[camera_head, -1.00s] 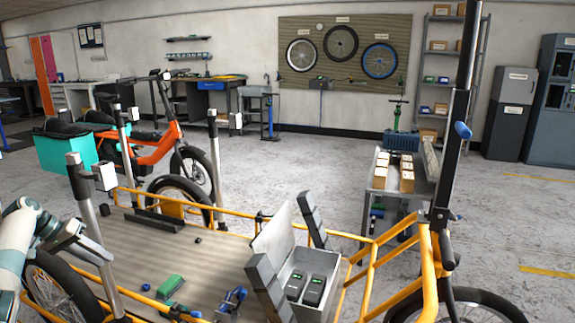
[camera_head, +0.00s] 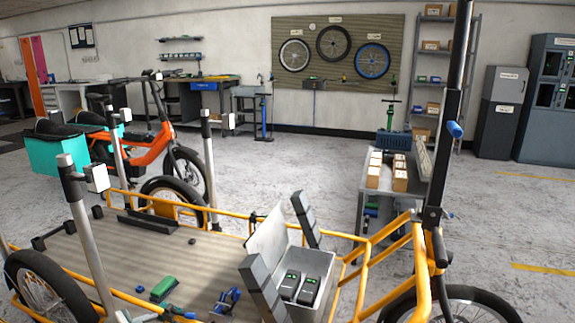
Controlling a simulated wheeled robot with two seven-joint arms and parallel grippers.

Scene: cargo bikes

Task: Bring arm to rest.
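On the bed, an open grey box (camera_head: 318,268) holds two dark battery-like blocks (camera_head: 298,286) with green marks. Its pale lid (camera_head: 267,236) stands raised. A green brush-like thing (camera_head: 164,288) and a blue tool (camera_head: 227,299) lie on the bed to the left of the box.
A grey cart (camera_head: 402,200) with small boxes and a blue crate (camera_head: 393,140) stands behind the bike at right. An orange bike (camera_head: 150,150) with teal panniers stands at back left. Upright posts (camera_head: 82,225) rise from the bed. The floor between is open.

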